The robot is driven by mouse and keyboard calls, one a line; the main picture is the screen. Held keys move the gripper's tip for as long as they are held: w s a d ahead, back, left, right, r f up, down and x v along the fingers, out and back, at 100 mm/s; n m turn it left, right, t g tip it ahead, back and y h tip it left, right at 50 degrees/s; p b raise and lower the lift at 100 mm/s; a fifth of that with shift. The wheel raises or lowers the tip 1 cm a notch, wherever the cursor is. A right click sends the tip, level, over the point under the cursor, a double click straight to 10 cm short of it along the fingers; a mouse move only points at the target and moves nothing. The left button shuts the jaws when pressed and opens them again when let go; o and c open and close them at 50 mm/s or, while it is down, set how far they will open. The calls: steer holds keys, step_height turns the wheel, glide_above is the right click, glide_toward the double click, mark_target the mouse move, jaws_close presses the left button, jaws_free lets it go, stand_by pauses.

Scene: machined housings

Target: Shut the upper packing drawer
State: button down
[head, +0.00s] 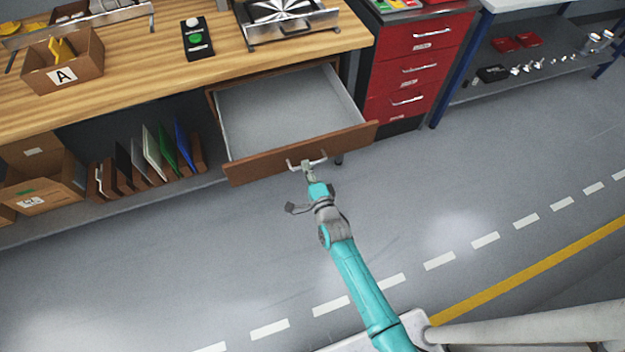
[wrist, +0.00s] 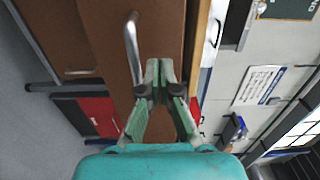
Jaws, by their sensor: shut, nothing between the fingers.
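The upper packing drawer (head: 290,110) is pulled out under the wooden bench; its grey inside looks empty. Its brown front (head: 250,167) carries a metal bar handle (head: 293,165), also seen in the wrist view (wrist: 132,45) just left of my fingers. My gripper (head: 307,170) is at the drawer front by the handle. In the wrist view my gripper (wrist: 160,65) has its fingertips together, pointing at the brown front (wrist: 160,25) beside the handle, not around it. Whether the tips touch the front I cannot tell.
A red drawer cabinet (head: 415,65) stands right of the open drawer. Upright folders (head: 150,155) and cardboard boxes (head: 45,180) sit under the bench (head: 140,85) at left. The grey floor (head: 200,260) around my arm is clear.

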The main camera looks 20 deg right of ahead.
mark_target(300, 151)
steer(key=shift+w, duration=1.95)
